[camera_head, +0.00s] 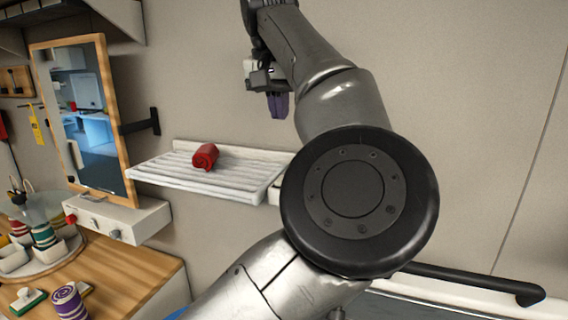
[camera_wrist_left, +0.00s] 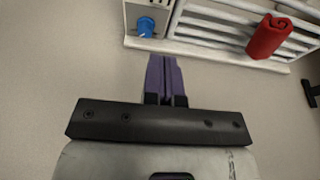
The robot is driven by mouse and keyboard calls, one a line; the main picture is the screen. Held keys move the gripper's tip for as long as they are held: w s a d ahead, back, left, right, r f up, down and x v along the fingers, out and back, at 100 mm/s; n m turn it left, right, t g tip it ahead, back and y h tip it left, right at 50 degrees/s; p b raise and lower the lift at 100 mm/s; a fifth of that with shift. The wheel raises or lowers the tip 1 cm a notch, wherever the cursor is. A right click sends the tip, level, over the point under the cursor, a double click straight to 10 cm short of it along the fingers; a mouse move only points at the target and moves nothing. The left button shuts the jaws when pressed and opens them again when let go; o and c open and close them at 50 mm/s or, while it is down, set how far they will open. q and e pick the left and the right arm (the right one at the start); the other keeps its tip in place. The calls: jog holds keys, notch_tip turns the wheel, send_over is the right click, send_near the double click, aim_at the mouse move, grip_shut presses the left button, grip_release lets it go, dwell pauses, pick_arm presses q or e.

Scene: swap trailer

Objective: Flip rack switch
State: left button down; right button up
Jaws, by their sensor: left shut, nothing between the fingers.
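A white slatted rack (camera_head: 205,175) is fixed to the wall. A white box (camera_wrist_left: 135,12) with a blue switch (camera_wrist_left: 146,27) sits at the rack's end in the left wrist view. In the head view my arm hides the blue switch. My left gripper (camera_head: 278,112) has purple fingers and hangs above the rack's right end, near the wall. In the left wrist view its fingers (camera_wrist_left: 163,62) are shut with nothing between them. They point toward the box and appear apart from the switch. My right gripper is not in view.
A rolled red towel (camera_head: 205,157) lies on the rack and also shows in the left wrist view (camera_wrist_left: 268,37). A wood-framed mirror (camera_head: 88,115) stands left of the rack, above a white knob box (camera_head: 118,219). A wooden counter (camera_head: 140,275) holds cups. A dark bar (camera_head: 475,280) runs at lower right.

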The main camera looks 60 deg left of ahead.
pick_arm(q)
jog(key=p+x, duration=0.1)
jog(key=x, duration=0.9)
jog(key=shift+s+d+p, duration=0.1)
jog(key=shift+s+p, duration=0.05)
jog(key=shift+p, duration=0.2)
jog(key=shift+f, duration=1.15)
